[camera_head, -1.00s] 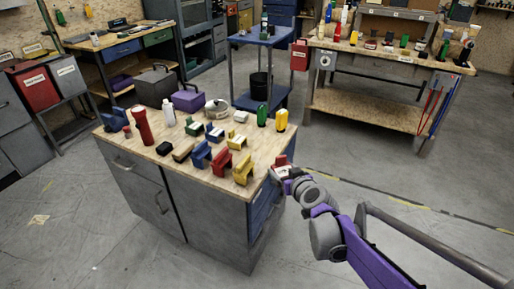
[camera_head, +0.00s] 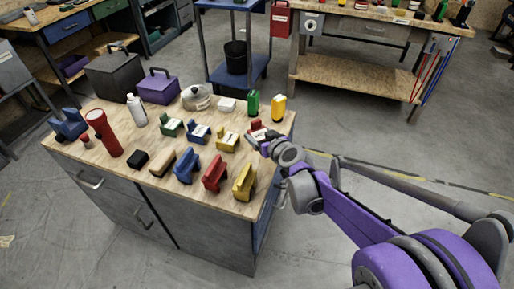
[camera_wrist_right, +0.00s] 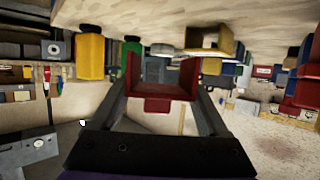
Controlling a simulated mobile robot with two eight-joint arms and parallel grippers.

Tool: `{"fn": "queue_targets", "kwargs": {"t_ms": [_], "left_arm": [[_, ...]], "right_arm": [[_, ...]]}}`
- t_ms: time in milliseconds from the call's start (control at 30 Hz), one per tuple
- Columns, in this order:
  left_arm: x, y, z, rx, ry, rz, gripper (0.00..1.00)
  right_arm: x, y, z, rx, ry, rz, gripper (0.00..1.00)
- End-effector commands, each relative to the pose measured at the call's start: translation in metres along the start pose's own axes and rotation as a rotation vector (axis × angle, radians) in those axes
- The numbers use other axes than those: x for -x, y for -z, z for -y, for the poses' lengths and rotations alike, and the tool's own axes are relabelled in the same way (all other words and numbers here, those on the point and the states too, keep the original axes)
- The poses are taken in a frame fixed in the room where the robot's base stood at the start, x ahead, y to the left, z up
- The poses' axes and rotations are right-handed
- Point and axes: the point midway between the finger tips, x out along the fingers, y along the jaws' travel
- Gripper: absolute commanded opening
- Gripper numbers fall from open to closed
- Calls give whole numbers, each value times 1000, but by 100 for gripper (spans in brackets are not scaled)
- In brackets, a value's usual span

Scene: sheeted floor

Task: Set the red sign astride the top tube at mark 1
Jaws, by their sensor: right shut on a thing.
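The red sign (camera_head: 257,128) is in my right gripper (camera_head: 256,141), at the right edge of the workbench in the head view. In the right wrist view, the red sign (camera_wrist_right: 165,78) shows as a U-shaped piece between the two fingers of my right gripper (camera_wrist_right: 160,85), which is shut on it. A grey bar (camera_head: 405,186) runs beside my right arm in the head view. I cannot tell whether it is the top tube or part of my arm. Mark 1 cannot be made out. My left gripper is not in view.
The workbench (camera_head: 226,203) holds several saddle-shaped blocks, among them a second red one (camera_head: 215,173) and a yellow one (camera_head: 244,182). A green bottle (camera_head: 252,103) and a yellow bottle (camera_head: 278,107) stand near the gripper. Floor to the right is open.

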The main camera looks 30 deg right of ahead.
Motion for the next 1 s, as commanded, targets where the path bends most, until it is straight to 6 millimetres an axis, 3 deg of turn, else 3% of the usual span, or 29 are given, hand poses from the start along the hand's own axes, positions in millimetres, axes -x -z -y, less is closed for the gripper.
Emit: {"fn": "queue_targets", "kwargs": {"t_ms": [433,800,833,933,1000], "left_arm": [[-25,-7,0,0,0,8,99],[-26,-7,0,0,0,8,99],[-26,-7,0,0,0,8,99],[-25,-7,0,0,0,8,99],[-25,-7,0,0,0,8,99]], "right_arm": [[-20,-48,0,-1,0,0,15],[-22,-52,0,0,0,0,15],[-22,-52,0,0,0,0,79],[-22,-52,0,0,0,0,97],[-22,-52,0,0,0,0,100]]}}
